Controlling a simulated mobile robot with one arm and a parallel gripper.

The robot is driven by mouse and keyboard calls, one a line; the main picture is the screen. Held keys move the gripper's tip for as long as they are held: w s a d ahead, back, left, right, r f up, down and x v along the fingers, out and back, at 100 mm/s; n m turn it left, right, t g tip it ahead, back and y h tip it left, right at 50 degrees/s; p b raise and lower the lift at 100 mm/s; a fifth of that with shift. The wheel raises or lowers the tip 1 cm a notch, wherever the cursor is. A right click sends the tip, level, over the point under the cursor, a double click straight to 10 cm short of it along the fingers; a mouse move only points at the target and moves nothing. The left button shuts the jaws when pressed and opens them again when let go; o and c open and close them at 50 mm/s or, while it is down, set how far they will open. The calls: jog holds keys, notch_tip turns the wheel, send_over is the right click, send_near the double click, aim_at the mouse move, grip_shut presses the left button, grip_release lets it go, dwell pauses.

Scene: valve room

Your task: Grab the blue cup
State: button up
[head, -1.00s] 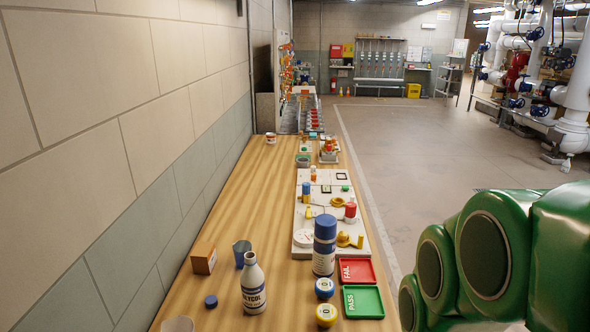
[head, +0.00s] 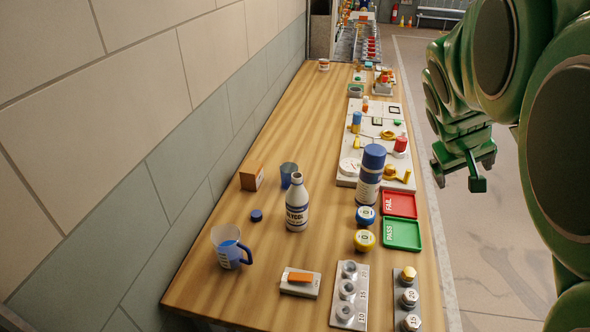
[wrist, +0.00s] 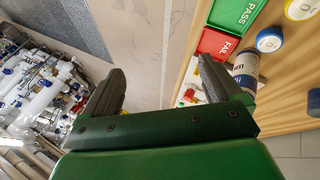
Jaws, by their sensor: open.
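The blue cup (head: 289,174), a dark blue-grey tumbler, stands upright on the wooden bench behind the white glycol bottle (head: 297,205), which stands close in front of it. A clear jug (head: 228,247) with a blue handle stands nearer, at the left front of the bench. My gripper (head: 458,181) is at the right in the head view, beyond the bench's right edge and well apart from the cup. In the wrist view its jaws (wrist: 160,78) are open with nothing between them.
An orange-brown box (head: 252,178) and a blue cap (head: 257,215) lie near the cup. A tall blue-topped canister (head: 370,172), the red FAIL tray (head: 399,204) and the green PASS tray (head: 402,235) lie toward the right edge. A wall borders the left side.

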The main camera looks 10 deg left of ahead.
jog(key=w+a+n+t+h, duration=0.1)
jog(key=w+a+n+t, duration=0.1)
jog(key=w+a+n, duration=0.5)
jog(key=n+t+y, duration=0.5)
jog(key=n, duration=1)
send_over(292, 171)
jog(key=s+d, duration=0.2)
jog(key=d, duration=0.1)
notch_tip(292, 171, down, 10)
jog(key=s+a+f+n, duration=0.1)
jog(key=f+n, duration=0.1)
jog(key=f, duration=0.1)
jog(key=s+a+f+n+h, duration=0.1)
jog(key=s+a+f+n, duration=0.1)
jog(key=f, duration=0.2)
jog(key=s+a+f+n, duration=0.1)
jog(key=s+f+n, duration=0.1)
jog(key=f+n, duration=0.1)
jog(key=shift+s+a+f, duration=0.1)
jog(key=shift+a+f, duration=0.15)
jog(key=shift+a, duration=0.05)
jog(key=shift+s+a+f+n+h, duration=0.15)
jog(key=shift+s+f+n+h, duration=0.1)
jog(key=shift+f+n+h, duration=0.25)
jog(key=shift+x, duration=1.15)
jog(key=shift+d+r+x, duration=0.1)
jog(key=shift+r+x, duration=0.05)
jog(key=shift+x, duration=1.25)
jog(key=shift+d+r+x, duration=0.1)
jog(key=shift+x, duration=1.25)
